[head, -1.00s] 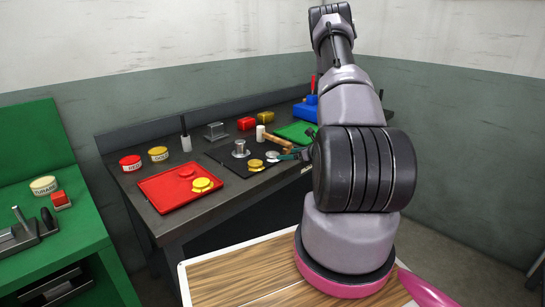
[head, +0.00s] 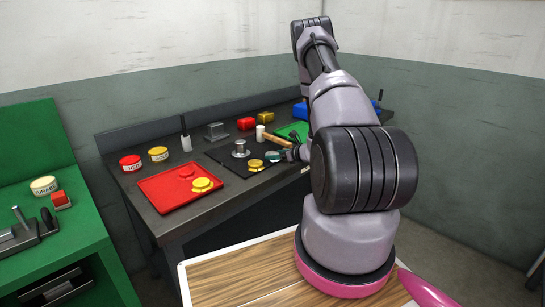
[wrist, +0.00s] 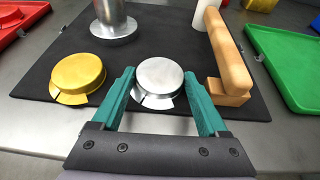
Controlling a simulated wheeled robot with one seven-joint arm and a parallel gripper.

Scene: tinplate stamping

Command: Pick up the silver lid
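The silver lid (wrist: 160,76) lies on a black mat (wrist: 150,45) in the wrist view, a round disc with a cut tab at its near edge. My gripper (wrist: 160,82) is open, with one teal finger on each side of the lid. I cannot tell whether the fingers touch it. In the head view the silver lid (head: 272,156) is small and partly covered by my gripper (head: 287,154).
A gold lid (wrist: 78,73) lies left of the gripper, and a wooden-handled mallet (wrist: 228,55) lies close on the right. A silver stamp (wrist: 112,20) stands behind. A red tray (head: 165,199) and a green tray (wrist: 290,60) flank the mat.

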